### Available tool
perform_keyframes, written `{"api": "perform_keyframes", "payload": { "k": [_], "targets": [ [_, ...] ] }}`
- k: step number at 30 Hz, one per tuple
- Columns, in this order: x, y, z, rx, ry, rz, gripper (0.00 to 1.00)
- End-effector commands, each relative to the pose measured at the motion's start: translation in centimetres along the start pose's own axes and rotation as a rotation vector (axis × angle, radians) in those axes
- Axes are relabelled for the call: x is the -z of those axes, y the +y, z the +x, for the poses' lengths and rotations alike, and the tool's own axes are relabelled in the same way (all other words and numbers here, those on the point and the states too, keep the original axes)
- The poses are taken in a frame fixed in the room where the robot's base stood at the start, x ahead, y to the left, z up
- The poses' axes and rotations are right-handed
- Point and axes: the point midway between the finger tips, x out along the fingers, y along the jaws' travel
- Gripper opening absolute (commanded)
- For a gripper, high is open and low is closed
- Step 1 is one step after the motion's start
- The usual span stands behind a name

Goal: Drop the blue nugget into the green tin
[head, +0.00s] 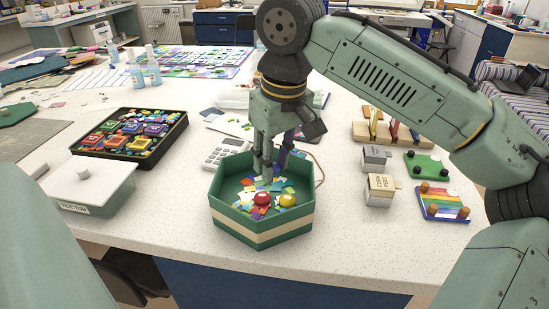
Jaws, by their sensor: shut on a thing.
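The green tin appears to be the open six-sided green box (262,232) with a cream band, near the front edge of the table. Small coloured glass chips lie inside it, with a red nugget (262,198) and a yellow nugget (288,200) on top. My gripper (266,172) points down over the tin, its fingertips low within the rim's outline towards the back. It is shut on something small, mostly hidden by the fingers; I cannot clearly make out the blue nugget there. I cannot tell whether the fingertips touch the chips.
A lidded pale-green box (95,190) and a black tray of coloured pieces (130,138) stand left. A calculator (226,152) lies behind the tin. Small labelled boxes (380,190) and a rainbow-striped board (442,204) are at right. The table front between box and tin is clear.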

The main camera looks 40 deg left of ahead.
Motion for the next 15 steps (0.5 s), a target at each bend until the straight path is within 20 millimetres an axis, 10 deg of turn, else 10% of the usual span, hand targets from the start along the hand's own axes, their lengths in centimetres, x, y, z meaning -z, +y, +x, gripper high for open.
{"api": "perform_keyframes", "payload": {
  "k": [12,13,15],
  "targets": [
    [-0.18,0.03,1.14,-0.001,0.0,0.001,0.09],
    [-0.18,0.03,1.14,-0.001,0.0,0.001,0.27],
    [-0.18,0.03,1.14,-0.001,0.0,0.001,0.32]
  ]
}}
